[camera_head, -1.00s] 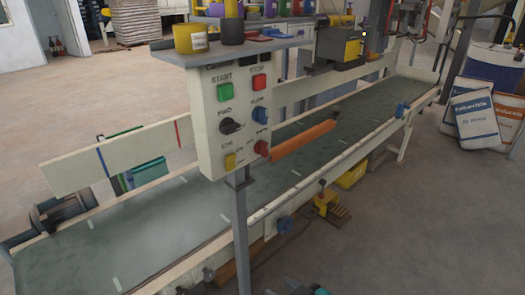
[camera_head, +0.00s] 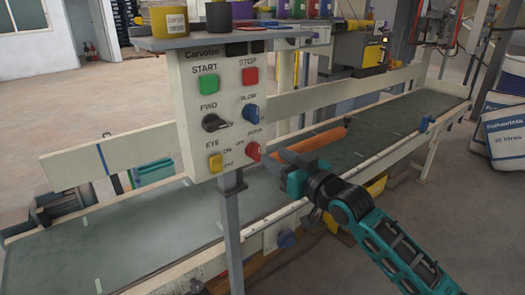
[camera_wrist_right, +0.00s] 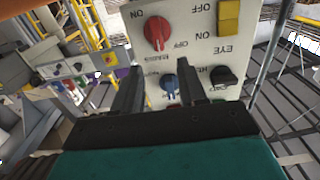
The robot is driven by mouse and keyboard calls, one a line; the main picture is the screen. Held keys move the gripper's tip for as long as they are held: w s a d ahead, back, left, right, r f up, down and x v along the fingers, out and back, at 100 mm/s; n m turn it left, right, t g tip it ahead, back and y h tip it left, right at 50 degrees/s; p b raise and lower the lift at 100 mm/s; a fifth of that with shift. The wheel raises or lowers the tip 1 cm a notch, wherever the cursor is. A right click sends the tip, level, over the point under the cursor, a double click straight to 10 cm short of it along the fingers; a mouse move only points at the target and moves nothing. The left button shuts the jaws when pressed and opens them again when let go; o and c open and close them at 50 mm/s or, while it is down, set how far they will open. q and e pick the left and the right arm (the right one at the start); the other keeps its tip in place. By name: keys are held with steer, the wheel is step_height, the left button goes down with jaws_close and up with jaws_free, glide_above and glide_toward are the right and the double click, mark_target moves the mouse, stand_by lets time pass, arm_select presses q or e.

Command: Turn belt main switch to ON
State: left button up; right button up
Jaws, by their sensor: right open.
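The control panel (camera_head: 220,110) stands on a post in front of the conveyor. The likely main switch is the red rotary knob (camera_head: 252,152) at its lower right, with an OFF mark at its upper left. In the right wrist view the red knob (camera_wrist_right: 157,32) shows upside down, with ON and OFF marks beside it. Its exact pointing is hard to read. My right gripper (camera_head: 281,157) is open and empty, just right of the red knob, apart from it. In the wrist view its fingers (camera_wrist_right: 161,88) lie below the red knob, with the blue knob (camera_wrist_right: 171,84) seen between them.
Close to the red knob are a yellow eye switch (camera_head: 215,163), a black FWD knob (camera_head: 214,123), a blue knob (camera_head: 250,113), a green START button (camera_head: 208,84) and a red STOP button (camera_head: 250,75). An orange roller (camera_head: 318,139) lies behind my gripper. Cups stand on the shelf above.

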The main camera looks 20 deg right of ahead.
mark_target(259, 147)
steer(key=x, duration=0.6)
steer(key=shift+w+b, duration=0.15)
steer(key=shift+b, duration=0.2)
steer(key=shift+c, duration=0.4)
jaws_close()
